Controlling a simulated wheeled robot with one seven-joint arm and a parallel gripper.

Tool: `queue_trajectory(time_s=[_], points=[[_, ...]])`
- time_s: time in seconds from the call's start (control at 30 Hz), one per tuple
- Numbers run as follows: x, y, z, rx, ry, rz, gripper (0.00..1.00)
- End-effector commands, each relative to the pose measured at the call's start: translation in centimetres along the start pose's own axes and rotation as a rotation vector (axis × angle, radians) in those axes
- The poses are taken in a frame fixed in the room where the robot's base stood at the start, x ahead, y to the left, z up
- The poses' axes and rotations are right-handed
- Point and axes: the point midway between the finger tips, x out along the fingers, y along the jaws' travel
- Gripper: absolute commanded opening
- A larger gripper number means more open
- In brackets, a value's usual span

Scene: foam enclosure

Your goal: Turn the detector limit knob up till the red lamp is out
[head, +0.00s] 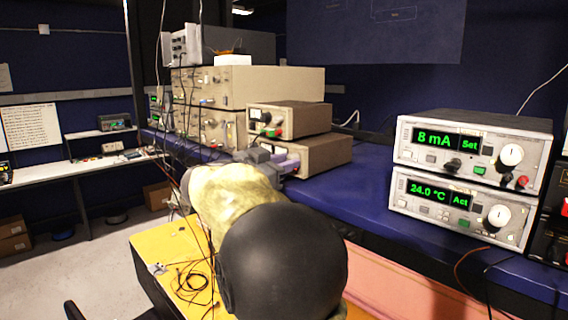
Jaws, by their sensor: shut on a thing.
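My gripper (270,160) is at the front of the lower beige instrument (325,155), in the middle of the head view. It is shut at that front panel; the detector limit knob is hidden behind the gripper. A second beige instrument (300,119) sits on top, with a meter and small red and green parts on its front. I cannot tell which part is the red lamp or whether it is lit. My arm covers the area below.
Two white units with green displays (475,148) stand stacked at the right on the blue bench (365,192). Larger beige units (280,82) stand behind. A yellow surface with dark cables (165,245) lies at lower left. Bare bench shows between the instruments.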

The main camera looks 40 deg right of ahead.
Motion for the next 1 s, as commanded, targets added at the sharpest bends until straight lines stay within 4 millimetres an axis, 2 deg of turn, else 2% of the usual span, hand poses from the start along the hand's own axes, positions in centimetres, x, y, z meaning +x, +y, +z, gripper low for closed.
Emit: queue_trajectory(time_s=[0.33, 0.67, 0.7, 0.8, 1.0], points=[[-0.02, 0.01, 0.24, 0.267, 0.008, -0.002, 0.0], [-0.02, -0.06, -0.03, 0.297, 0.008, -0.002, 0.0], [-0.02, -0.06, -0.03, 0.297, 0.008, -0.002, 0.27], [-0.03, -0.07, -0.03, 0.296, 0.008, -0.002, 0.44], [-0.02, -0.06, -0.02, 0.296, 0.008, -0.002, 0.44]])
